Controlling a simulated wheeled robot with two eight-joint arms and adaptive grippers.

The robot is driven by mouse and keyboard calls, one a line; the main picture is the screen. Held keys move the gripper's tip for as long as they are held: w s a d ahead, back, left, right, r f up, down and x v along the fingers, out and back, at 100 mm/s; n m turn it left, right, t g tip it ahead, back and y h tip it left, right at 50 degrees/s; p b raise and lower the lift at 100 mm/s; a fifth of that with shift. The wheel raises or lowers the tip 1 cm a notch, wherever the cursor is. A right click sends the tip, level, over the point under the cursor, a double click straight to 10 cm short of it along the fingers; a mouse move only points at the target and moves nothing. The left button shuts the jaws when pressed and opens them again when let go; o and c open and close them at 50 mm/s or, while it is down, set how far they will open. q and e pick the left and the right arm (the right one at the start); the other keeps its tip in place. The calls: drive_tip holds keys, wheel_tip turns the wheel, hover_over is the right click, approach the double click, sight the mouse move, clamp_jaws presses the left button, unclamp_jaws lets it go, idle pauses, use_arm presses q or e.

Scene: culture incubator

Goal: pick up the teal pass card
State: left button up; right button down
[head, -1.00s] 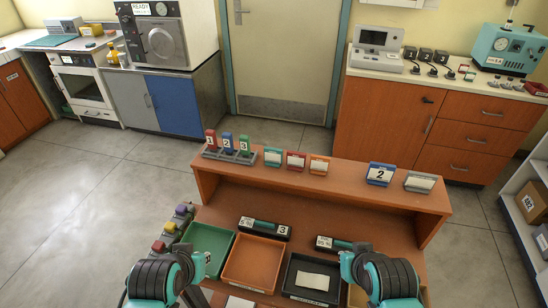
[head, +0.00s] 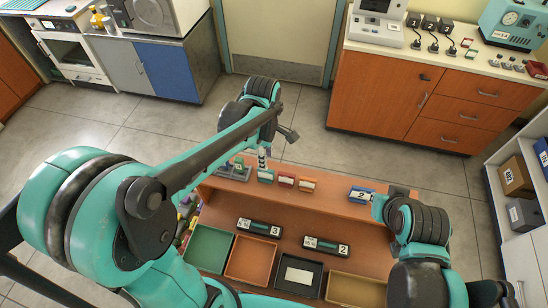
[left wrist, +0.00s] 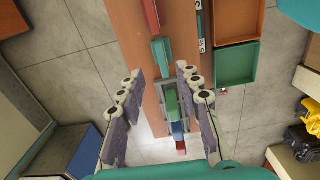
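The teal pass card (head: 265,176) stands on the raised shelf of the desk, at the left end of a row with a red card (head: 286,181) and an orange card (head: 307,184). In the left wrist view the teal card (left wrist: 161,55) lies just beyond and between the fingertips. My left gripper (left wrist: 159,72) is open and empty, above the shelf's left end; in the head view it (head: 262,157) is small and partly hidden by my arm. My right gripper (head: 378,206) is near the blue card marked 2 (head: 361,195); its fingers do not show clearly.
A grey rack (left wrist: 164,118) holding green, blue and red blocks stands beside the teal card, below the left fingers. Lower on the desk are a green tray (head: 208,248), an orange tray (head: 250,261), a black tray (head: 298,275) and labelled dark holders (head: 326,246).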

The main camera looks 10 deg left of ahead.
sight(266, 174)
use_arm(q)
drive_tip(key=shift+s+f, duration=0.1)
drive_tip(key=shift+f, duration=0.3)
wheel_tip(266, 174, down, 7)
drive_tip(key=shift+r+b, duration=0.1)
drive_tip(key=shift+b, duration=0.9)
drive_tip(key=shift+a, duration=0.1)
clamp_jaws()
